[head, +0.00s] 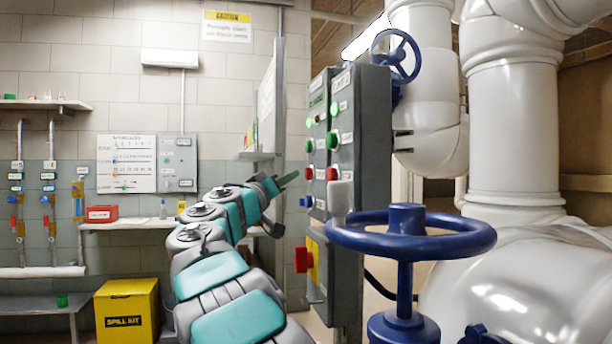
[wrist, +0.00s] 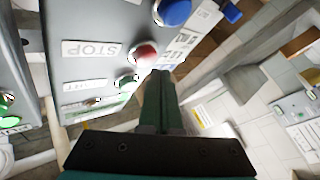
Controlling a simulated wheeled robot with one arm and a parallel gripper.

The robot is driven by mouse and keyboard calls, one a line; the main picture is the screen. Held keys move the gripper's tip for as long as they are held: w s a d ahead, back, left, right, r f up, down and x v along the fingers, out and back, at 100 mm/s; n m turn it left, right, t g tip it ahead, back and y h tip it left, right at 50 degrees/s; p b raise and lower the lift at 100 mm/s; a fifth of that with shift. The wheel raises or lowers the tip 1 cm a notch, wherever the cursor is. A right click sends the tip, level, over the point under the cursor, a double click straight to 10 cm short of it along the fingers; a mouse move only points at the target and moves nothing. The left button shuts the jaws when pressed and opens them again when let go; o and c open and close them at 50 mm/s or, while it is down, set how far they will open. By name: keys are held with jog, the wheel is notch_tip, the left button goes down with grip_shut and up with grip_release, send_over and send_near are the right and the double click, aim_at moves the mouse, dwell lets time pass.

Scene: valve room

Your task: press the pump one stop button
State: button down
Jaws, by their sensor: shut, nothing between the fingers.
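Two narrow grey control boxes stand side by side in the head view, the left box (head: 318,92) and the right box (head: 375,130). The left box has green buttons, a red button (head: 308,173) and a blue button (head: 306,202). The right box has green buttons and a red button (head: 331,174). I cannot read which box is pump one. My gripper (head: 292,177) is shut and empty, just left of the left box. In the wrist view its fingertips (wrist: 165,78) appear near a red button (wrist: 145,54) beside a STOP label (wrist: 90,49); contact cannot be told.
A blue handwheel (head: 410,230) on a stem stands in front of the boxes at right. Thick white pipes (head: 515,130) fill the right side. A red knob on yellow (head: 303,259) sticks out below the left box. A yellow spill kit (head: 127,309) stands at left.

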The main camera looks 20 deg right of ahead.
jog(key=shift+d, duration=0.1)
dwell(0.7)
jog(key=shift+d+b, duration=0.3)
jog(key=shift+b, duration=0.2)
jog(key=shift+d+b, duration=0.35)
jog(key=shift+d, duration=0.15)
dwell(0.8)
jog(key=shift+a, duration=0.85)
